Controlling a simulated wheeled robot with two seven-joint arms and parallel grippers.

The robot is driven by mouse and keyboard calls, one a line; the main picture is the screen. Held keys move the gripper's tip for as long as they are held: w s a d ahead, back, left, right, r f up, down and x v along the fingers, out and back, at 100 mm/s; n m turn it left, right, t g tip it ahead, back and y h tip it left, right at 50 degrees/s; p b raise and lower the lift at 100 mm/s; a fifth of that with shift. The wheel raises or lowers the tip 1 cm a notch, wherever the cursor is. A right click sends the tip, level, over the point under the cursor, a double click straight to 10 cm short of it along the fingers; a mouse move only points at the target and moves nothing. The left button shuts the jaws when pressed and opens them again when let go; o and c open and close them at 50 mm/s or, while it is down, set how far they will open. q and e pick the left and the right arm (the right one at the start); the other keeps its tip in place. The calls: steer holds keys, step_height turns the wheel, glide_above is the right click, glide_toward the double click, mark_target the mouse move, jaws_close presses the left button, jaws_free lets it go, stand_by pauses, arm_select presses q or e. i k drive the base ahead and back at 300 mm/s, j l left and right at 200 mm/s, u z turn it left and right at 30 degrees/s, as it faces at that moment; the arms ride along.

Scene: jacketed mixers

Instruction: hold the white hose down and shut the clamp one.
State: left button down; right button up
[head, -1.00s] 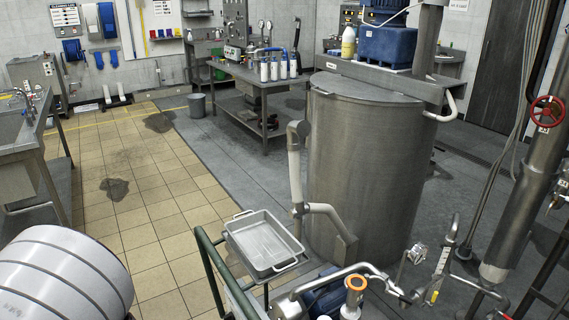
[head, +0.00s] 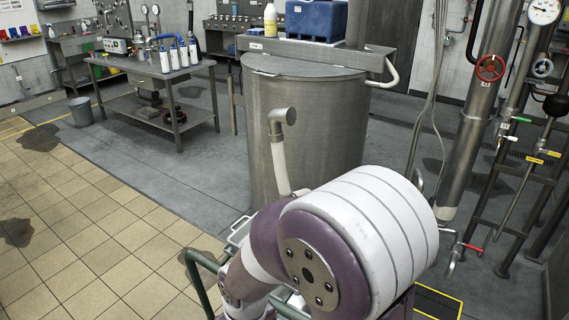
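A pale white hose or pipe (head: 281,168) rises in front of the big steel vessel (head: 305,130) and ends at a grey metal elbow (head: 281,117). Its lower part is hidden behind my arm. A second short pale hose (head: 389,76) curves down from the vessel's upper right edge. I cannot tell which is the task's white hose. I cannot make out a clamp. My arm's large white and purple links cover the lower middle of the head view. Neither gripper shows.
Part of a metal tray (head: 238,232) and a green rail (head: 203,259) show beside my arm. Pipework with a red handwheel (head: 490,67) and a gauge (head: 543,11) stands at right. A bench (head: 135,69) with white bottles stands at back left.

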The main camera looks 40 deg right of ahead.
mark_target(288, 116)
steer(key=i+j+z, duration=0.1)
steer(key=i+z, duration=0.2)
steer(key=z, duration=0.15)
steer(key=i+j+z, duration=0.15)
steer(key=i+z, duration=0.15)
steer(key=z, duration=0.2)
steer(key=i+j+z, duration=0.25)
steer(key=z, duration=0.2)
steer(key=i+j+z, duration=0.15)
steer(key=j+z, duration=0.35)
steer(key=l, duration=0.1)
